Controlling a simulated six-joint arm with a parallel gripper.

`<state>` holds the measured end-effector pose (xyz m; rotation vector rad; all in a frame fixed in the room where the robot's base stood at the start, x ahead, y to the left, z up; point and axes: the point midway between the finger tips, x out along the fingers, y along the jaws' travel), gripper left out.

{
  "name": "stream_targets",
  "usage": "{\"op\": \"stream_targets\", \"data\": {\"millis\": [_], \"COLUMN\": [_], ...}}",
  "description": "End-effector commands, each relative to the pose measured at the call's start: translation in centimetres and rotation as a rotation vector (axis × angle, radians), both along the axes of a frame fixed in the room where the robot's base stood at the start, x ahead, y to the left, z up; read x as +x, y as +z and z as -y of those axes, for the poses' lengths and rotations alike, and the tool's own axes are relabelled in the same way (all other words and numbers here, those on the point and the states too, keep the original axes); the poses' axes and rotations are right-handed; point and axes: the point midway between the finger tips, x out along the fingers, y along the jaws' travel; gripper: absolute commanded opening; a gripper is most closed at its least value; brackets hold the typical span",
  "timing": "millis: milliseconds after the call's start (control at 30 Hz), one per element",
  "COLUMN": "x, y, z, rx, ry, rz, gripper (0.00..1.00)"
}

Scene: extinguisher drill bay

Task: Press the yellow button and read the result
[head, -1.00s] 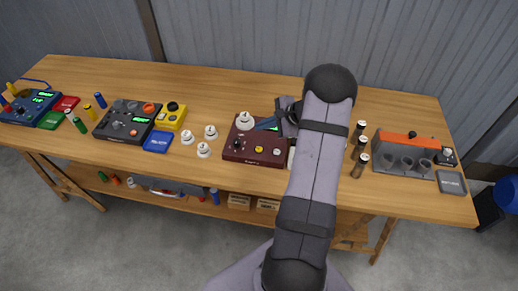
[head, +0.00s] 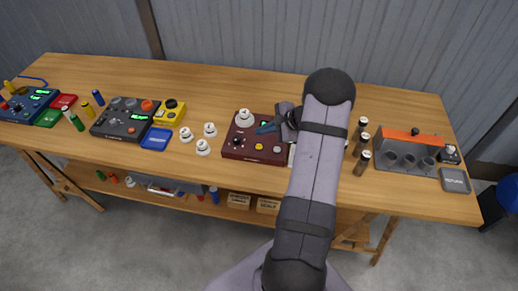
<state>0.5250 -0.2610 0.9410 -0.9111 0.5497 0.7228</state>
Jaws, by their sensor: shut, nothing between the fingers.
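The dark red device (head: 232,153) sits on the middle of the wooden bench in the head view. Its yellow button (head: 258,147) is on the front part of the top face, between a dark knob (head: 236,142) and a pale button (head: 277,149). My arm hides the device's right side. I cannot make out any result display on it.
Dark cylinders (head: 361,162) and a grey rack with an orange top (head: 405,153) stand right of my arm. The bench's back strip is clear.

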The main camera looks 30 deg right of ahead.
Motion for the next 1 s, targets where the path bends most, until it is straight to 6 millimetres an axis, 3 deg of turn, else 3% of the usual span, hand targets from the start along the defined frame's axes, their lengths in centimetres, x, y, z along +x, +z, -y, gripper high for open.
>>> {"op": "stream_targets", "data": {"millis": [200, 400, 1000], "x": [0.0, 0.0, 0.0], "y": [-3.2, -4.5, -4.7], "z": [0.0, 0.0, 0.0], "rx": [0.0, -0.001, -0.001], "ry": [0.0, -0.001, -0.001], "rz": [0.0, 0.0, 0.0], "gripper": [0.0, 0.0, 0.0]}}
